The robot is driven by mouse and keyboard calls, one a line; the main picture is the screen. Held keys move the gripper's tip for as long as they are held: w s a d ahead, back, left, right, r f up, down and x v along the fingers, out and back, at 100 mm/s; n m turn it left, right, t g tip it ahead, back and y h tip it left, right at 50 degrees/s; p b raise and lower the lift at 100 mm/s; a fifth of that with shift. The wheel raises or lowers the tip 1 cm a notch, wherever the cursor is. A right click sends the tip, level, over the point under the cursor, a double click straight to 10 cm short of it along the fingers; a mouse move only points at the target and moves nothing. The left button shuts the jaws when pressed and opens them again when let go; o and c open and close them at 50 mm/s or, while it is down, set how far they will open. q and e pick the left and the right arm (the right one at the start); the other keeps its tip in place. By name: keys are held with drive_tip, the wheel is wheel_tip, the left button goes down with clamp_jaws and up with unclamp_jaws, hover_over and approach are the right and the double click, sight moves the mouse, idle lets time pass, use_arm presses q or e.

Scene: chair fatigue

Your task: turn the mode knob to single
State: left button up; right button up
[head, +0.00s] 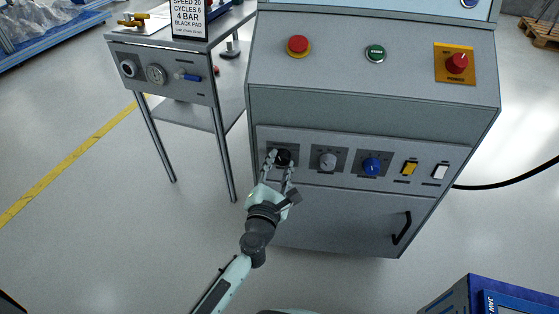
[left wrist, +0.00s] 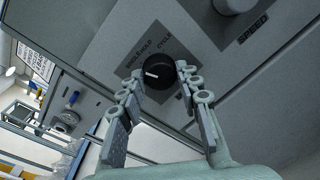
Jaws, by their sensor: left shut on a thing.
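The mode knob (head: 283,157) is a round black knob at the left end of the grey cabinet's control row. In the left wrist view the black knob (left wrist: 160,75) has a white pointer line towards the picture's left. Its dark label plate (left wrist: 145,48) carries small lettering that seems to read SINGLE, HOLD and CYCLE. I cannot tell exactly which word the line meets. My left gripper (head: 282,162) has a finger on each side of the knob and is shut on it; the fingers (left wrist: 159,74) also show in the left wrist view. My right gripper is out of view.
Right of the knob are a grey knob (head: 328,161), a blue knob (head: 372,166), a yellow switch (head: 409,168) and a white switch (head: 440,172). Red and green buttons sit on the sloped top. A side table (head: 160,50) stands left; floor in front is mostly clear.

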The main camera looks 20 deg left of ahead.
use_arm(q)
drive_tip(key=shift+f, duration=0.1)
idle(0.3)
drive_tip(key=o, duration=1.2)
drive_tip(key=shift+c, duration=0.2)
wheel_tip(320, 180, up, 10)
drive_tip(key=shift+r, duration=0.1)
